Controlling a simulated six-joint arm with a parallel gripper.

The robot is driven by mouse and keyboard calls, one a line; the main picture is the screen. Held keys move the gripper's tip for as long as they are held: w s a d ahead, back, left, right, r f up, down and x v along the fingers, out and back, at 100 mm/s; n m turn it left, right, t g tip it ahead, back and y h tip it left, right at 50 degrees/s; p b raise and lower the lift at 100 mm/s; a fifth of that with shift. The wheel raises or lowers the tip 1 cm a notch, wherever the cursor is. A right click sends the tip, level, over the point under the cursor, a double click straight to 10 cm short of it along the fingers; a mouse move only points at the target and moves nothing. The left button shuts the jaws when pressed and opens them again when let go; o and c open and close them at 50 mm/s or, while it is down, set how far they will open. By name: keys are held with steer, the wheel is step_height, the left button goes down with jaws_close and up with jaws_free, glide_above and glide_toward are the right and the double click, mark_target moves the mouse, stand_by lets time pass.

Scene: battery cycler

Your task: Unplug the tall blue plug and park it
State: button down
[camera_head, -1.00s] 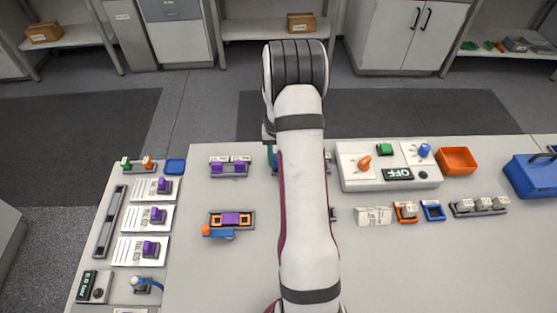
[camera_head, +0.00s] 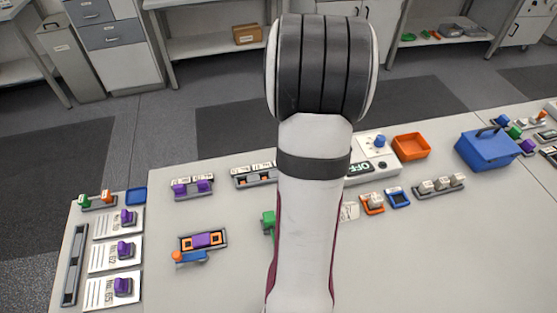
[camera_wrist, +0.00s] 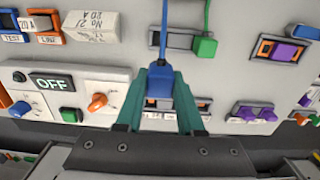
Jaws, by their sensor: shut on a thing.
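The blue plug (camera_wrist: 158,84) with its blue cable sits between the teal fingers of my gripper (camera_wrist: 161,73) in the wrist view, and they are shut on it. Behind the fingers a grey strip with orange sockets (camera_wrist: 204,105) is partly hidden; it also shows left of my arm in the head view (camera_head: 255,179). I cannot tell whether the plug touches this strip. A green plug (camera_wrist: 204,46) with a green cable stands in a dark holder (camera_wrist: 179,40). In the head view my arm hides my gripper and the blue plug.
A control box with an OFF display (camera_wrist: 52,83), an orange knob (camera_wrist: 97,102) and a green button is close to my gripper. Purple plugs (camera_wrist: 254,112) sit in a neighbouring strip. An orange tray (camera_head: 411,146) and a blue toolbox (camera_head: 487,150) stand farther right.

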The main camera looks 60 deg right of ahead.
steer(key=f, duration=0.2)
steer(key=s+a+f, duration=0.1)
steer(key=f, duration=0.1)
steer(key=s+f, duration=0.1)
steer(key=f, duration=0.1)
steer(key=shift+a+f, duration=0.15)
steer(key=shift+a, duration=0.25)
steer(key=shift+f, duration=0.65)
steer(key=shift+f, duration=0.2)
steer(key=shift+c, duration=2.2)
jaws_free()
